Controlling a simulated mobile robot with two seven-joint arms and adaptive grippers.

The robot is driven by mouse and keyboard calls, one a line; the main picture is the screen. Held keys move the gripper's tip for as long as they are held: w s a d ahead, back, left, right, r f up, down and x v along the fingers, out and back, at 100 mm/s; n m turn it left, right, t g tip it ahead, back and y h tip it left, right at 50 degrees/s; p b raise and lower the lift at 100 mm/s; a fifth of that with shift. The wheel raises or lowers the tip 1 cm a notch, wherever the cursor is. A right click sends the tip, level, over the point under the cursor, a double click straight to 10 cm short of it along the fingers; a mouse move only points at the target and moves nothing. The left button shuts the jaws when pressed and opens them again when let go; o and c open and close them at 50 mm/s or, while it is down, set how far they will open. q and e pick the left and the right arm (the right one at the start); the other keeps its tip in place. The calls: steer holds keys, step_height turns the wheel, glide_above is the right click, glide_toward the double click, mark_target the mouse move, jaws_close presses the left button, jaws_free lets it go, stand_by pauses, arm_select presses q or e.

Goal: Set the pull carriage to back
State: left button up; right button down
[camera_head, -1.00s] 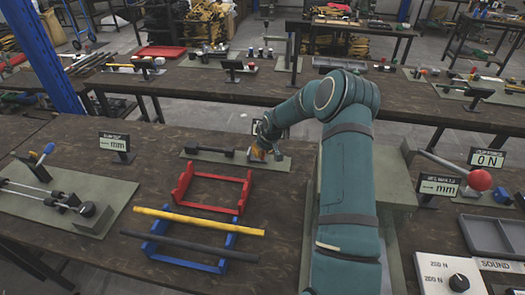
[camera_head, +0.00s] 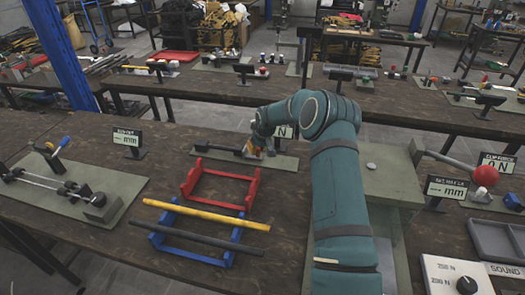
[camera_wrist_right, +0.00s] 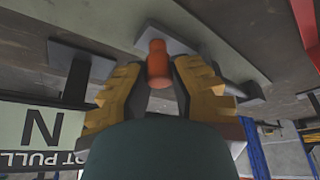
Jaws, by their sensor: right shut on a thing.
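The pull rig is a narrow grey-green plate (camera_head: 286,163) at the table's far edge, with a dark bar (camera_head: 222,150) along its left part. My right gripper (camera_head: 254,148) is over the plate, just right of the bar's end. In the right wrist view its yellow fingers are closed around an upright orange-red handle (camera_wrist_right: 158,62), which I take to be the pull carriage's. The carriage body is mostly hidden by my gripper. A sign reading N (camera_head: 285,131) stands behind the plate; its pull label shows in the wrist view (camera_wrist_right: 40,128). My left gripper is out of view.
A red cradle (camera_head: 222,188) and a blue cradle (camera_head: 185,238) with a yellow rod (camera_head: 207,215) and a dark rod stand in front of the plate. Another rig plate (camera_head: 65,205) is at left. A red-ball lever (camera_head: 485,176) is at right.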

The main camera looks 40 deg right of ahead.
steer(key=shift+w+a, duration=0.15)
steer(key=c, duration=0.8)
jaws_free()
steer(key=shift+w, duration=0.15)
steer(key=shift+w+f, duration=0.1)
steer(key=shift+s, duration=0.2)
steer(key=v, duration=1.2)
